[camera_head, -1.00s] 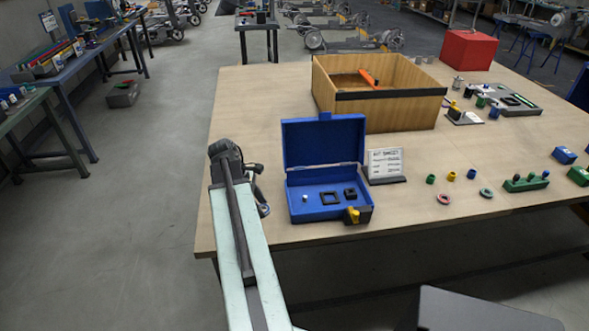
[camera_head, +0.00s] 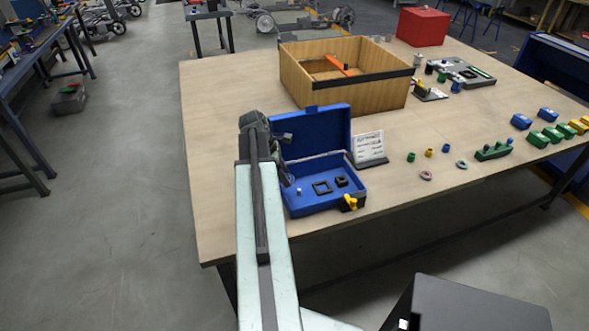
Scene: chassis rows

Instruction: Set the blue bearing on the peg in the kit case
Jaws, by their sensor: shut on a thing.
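The blue kit case (camera_head: 318,207) stands open near the table's front edge, its lid (camera_head: 325,128) raised at the back. Inside, a small white peg (camera_head: 299,190) stands at the left, beside a black square frame (camera_head: 321,187) and a dark square piece (camera_head: 341,181). My gripper (camera_head: 284,152) is at the end of my arm, over the case's left side and in front of the lid's left edge. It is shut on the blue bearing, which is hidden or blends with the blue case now. The peg looks bare.
A yellow and black piece (camera_head: 349,202) is at the case's front right corner. A sign (camera_head: 369,148) stands right of the case. Behind is a wooden bin (camera_head: 357,88). Small coloured parts and a green block (camera_head: 492,152) lie right. The table's left side is clear.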

